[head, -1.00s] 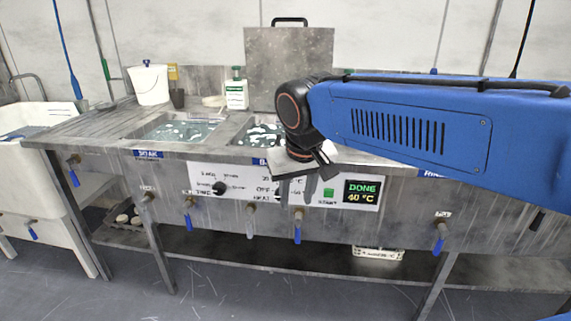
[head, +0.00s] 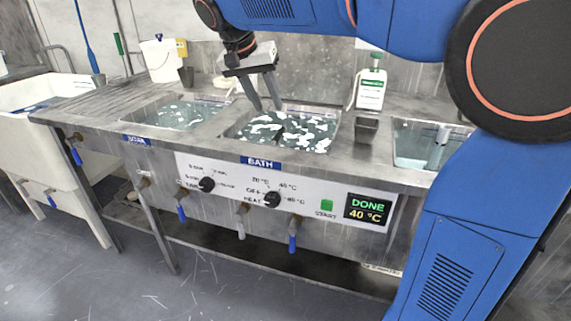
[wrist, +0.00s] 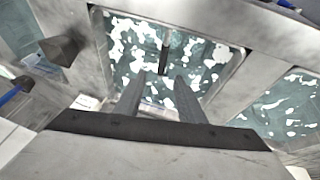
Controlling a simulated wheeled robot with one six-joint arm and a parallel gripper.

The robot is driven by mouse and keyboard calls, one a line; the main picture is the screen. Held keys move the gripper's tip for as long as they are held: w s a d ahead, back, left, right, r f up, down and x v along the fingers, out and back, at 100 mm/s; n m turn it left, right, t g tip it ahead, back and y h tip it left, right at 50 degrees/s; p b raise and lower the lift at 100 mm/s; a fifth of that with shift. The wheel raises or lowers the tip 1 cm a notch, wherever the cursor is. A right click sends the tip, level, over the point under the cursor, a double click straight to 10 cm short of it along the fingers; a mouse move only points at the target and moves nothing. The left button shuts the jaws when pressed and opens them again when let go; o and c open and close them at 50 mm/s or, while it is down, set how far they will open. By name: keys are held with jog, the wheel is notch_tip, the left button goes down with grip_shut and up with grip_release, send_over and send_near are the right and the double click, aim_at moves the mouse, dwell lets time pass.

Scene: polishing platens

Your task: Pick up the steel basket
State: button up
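The bath tank (head: 232,128) in the middle of the counter holds greenish water with white foam patches. A narrow grey bar (wrist: 165,50) shows in the bath in the wrist view; it may be the steel basket's handle. The basket's body is not clearly visible under the water and foam. My gripper (head: 266,107) points down over the back part of the bath. In the wrist view my gripper (wrist: 158,78) has its two fingers apart with nothing held, and the bar appears beyond the gap between them.
The foamy soak tank (head: 180,115) lies left, and a clearer tank (head: 415,140) lies right. A dark cup (head: 366,128) and a white bottle (head: 371,88) stand between the bath and right tank. The panel display (head: 367,209) reads DONE, 40 °C.

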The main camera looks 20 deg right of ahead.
aim_at(280, 133)
jog(key=x, duration=1.2)
jog(key=shift+a+x, duration=0.15)
jog(key=shift+x, duration=1.15)
jog(key=shift+a+x, duration=0.1)
jog(key=shift+x, duration=1.2)
jog(key=shift+f, duration=0.3)
grip_shut()
